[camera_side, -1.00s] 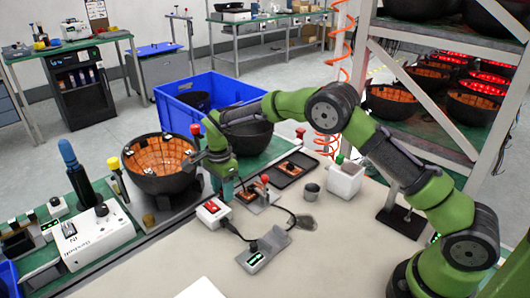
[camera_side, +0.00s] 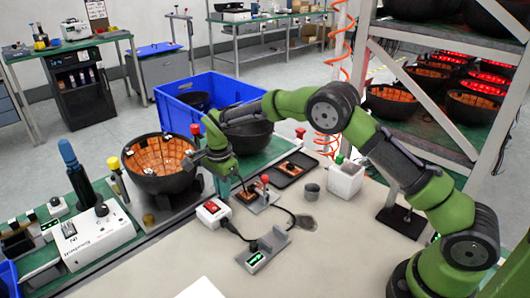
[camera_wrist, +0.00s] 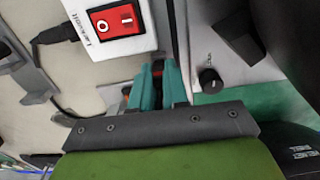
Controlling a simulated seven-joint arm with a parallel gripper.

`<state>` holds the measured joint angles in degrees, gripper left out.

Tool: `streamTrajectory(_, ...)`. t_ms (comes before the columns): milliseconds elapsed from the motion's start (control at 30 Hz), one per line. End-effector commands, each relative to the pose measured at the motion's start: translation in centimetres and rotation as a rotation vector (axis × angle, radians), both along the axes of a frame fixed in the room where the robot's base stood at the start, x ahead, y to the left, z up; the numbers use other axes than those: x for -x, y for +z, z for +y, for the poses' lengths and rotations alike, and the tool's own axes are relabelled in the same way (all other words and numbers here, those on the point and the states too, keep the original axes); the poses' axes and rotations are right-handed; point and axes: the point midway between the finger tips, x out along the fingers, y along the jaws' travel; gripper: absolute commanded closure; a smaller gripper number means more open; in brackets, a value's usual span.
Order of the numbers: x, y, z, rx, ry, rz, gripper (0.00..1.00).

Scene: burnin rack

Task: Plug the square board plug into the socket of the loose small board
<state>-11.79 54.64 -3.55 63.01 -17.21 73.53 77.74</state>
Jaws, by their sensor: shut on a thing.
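My gripper (camera_side: 226,184) hangs low behind the white box with the red switch, close to an orange board (camera_side: 248,195) in a small grey fixture. In the wrist view its teal fingers (camera_wrist: 157,82) are closed together on a small dark and red thing (camera_wrist: 157,66). That thing is mostly hidden by the fingers, and I cannot tell if it is the square board plug. A second orange board (camera_side: 292,168) lies on the black tray. I cannot tell which board is the loose small board; no socket can be made out.
The white switch box (camera_side: 212,210) stands just in front of my gripper, with a black cable to a grey stand (camera_side: 264,250). A red-knobbed clamp (camera_side: 265,179) rises beside the fixture. A black bowl (camera_side: 160,165) stands at left.

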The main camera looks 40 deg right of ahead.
Motion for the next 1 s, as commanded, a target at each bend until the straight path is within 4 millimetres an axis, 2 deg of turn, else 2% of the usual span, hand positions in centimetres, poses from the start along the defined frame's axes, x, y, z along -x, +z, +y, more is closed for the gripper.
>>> streamTrajectory(1000, 0.0, 4.2, 0.0, 0.000, 0.001, -0.001, 1.00)
